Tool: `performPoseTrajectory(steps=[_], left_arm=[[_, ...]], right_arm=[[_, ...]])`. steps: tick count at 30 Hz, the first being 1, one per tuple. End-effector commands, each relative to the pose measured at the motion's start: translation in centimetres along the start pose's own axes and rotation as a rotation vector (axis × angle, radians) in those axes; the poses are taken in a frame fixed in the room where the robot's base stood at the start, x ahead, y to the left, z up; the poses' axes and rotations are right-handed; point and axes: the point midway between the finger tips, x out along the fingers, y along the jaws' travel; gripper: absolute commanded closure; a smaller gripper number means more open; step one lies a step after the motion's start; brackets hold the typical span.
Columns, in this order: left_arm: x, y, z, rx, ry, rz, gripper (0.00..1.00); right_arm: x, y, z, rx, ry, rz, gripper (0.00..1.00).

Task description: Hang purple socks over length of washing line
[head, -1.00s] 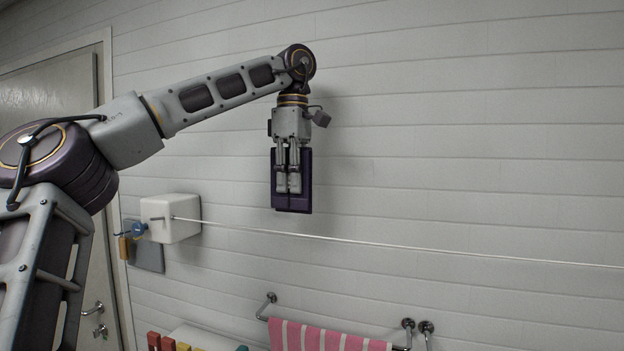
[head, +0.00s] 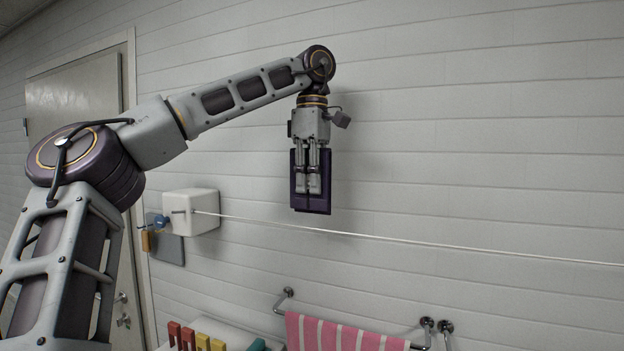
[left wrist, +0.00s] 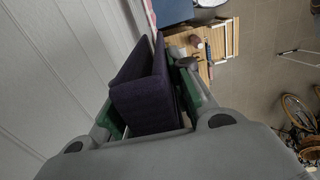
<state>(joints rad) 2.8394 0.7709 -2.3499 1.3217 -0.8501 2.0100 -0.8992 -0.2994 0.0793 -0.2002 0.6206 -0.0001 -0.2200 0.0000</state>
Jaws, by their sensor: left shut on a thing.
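The purple socks (head: 298,184) hang as a flat, dark folded piece from my left gripper (head: 314,190), which points down and is shut on them. In the left wrist view the purple socks (left wrist: 148,98) sit between the green-padded fingers of my left gripper (left wrist: 158,108). The washing line (head: 420,243) is a thin white cord running from a white box (head: 190,212) on the wall to the right edge. In the head view the socks' lower edge is a little above the line in the picture. Their depth relative to the line is hard to tell. My right gripper is not in view.
A pink striped towel (head: 345,334) hangs on a wall rail below the line. Coloured pegs (head: 203,340) stand at the bottom left of it. A door (head: 75,105) is at the left. The line right of my gripper is bare.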

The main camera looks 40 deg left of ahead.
Motion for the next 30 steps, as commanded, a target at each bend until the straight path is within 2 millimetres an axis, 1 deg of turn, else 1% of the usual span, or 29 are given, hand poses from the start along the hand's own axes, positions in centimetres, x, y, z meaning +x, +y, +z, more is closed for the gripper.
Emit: performPoseTrajectory(steps=[1,19,30], left_arm=[[0.6,0.0,0.0,0.000,-0.001,-0.001,1.00],[4.2,0.0,0.0,0.000,-0.001,-0.001,1.00],[6.4,0.0,0.0,0.001,0.000,-0.001,1.00]], right_arm=[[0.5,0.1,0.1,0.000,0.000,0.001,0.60],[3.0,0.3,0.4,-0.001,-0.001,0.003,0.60],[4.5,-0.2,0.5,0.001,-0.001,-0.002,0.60]])
